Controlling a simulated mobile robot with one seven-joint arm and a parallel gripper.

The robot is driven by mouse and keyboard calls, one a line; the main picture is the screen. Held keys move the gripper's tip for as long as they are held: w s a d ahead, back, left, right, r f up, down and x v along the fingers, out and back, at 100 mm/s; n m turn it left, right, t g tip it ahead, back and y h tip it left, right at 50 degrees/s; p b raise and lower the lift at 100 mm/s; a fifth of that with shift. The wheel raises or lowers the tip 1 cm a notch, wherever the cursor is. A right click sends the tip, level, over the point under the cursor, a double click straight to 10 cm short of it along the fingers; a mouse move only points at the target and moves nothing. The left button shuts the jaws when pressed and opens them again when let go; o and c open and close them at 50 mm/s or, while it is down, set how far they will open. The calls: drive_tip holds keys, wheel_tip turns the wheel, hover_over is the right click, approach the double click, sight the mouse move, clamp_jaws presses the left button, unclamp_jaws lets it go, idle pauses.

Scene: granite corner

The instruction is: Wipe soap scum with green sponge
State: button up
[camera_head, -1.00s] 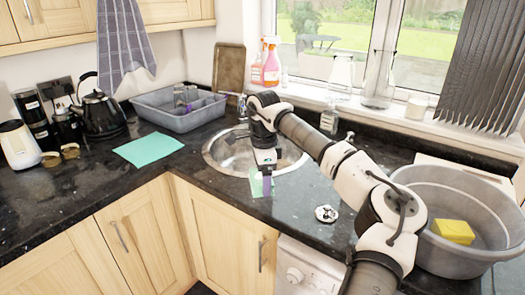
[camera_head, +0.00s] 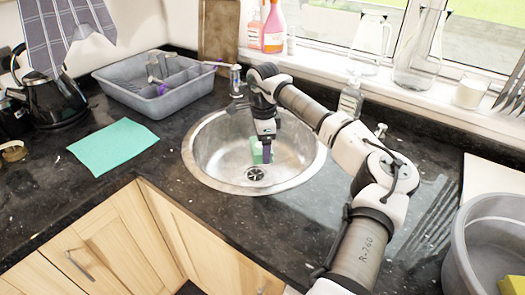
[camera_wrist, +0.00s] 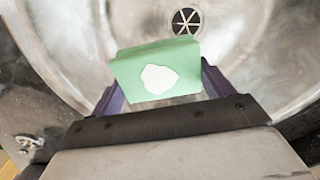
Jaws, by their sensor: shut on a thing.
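My gripper (camera_head: 266,153) points down over the steel sink (camera_head: 213,165), with its purple fingers shut on the green sponge (camera_head: 256,152). The sponge also shows in the wrist view (camera_wrist: 125,70), held between the fingers, with a white irregular patch on its facing side. The drain (camera_wrist: 186,21) lies beyond the sponge in the wrist view. Whether the sponge touches the bowl cannot be told. A small whitish blotch (camera_wrist: 28,143) shows at the lower left of the wrist view; I cannot tell if it is soap scum.
A teal cloth (camera_head: 112,146) lies on the dark counter (camera_head: 60,215) left of the sink. A grey dish rack (camera_head: 160,105) stands behind it, and a black kettle (camera_head: 55,100) at the far left. A grey tub (camera_head: 462,245) stands at the right. Glass jugs (camera_head: 420,50) line the sill.

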drive_tip(key=shift+s+a+f+b, duration=0.15)
drive_tip(key=shift+f+b, duration=0.8)
drive_tip(key=shift+f, duration=2.1)
drive_tip(key=shift+s+d+f+b, duration=0.1)
drive_tip(key=shift+f+b, duration=0.85)
drive_tip(key=shift+f, duration=2.05)
drive_tip(key=shift+f+b, duration=0.75)
drive_tip(key=shift+f, duration=0.35)
